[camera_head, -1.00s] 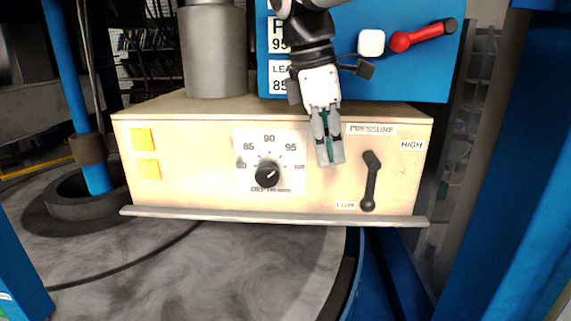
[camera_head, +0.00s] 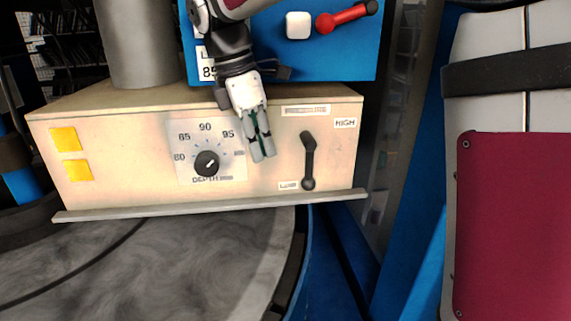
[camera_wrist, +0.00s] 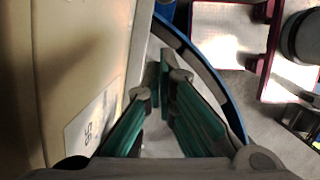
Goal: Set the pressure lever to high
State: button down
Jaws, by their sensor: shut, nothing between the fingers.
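The pressure lever (camera_head: 309,161) is a black bar on the front of the beige control box. It stands nearly upright, its round lower end beside the LOW label (camera_head: 288,185). The HIGH label (camera_head: 345,123) is above and to the right of the lever. My gripper (camera_head: 262,156) points down in front of the box, between the depth dial and the lever. Its fingers are shut and empty, and appear left of the lever without touching it. The wrist view shows the green-padded fingers (camera_wrist: 166,80) beside the box face; the lever does not show there.
The depth dial (camera_head: 207,163) is just left of my gripper. A blue panel (camera_head: 330,62) with a red lever (camera_head: 345,17) and a white button (camera_head: 298,25) is above the box. A ledge (camera_head: 180,208) runs along the box bottom. A maroon panel (camera_head: 510,225) stands at right.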

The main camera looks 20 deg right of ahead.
aim_at(307, 162)
jog(key=shift+d+f+p, duration=1.1)
jog(key=shift+d+f, duration=1.6)
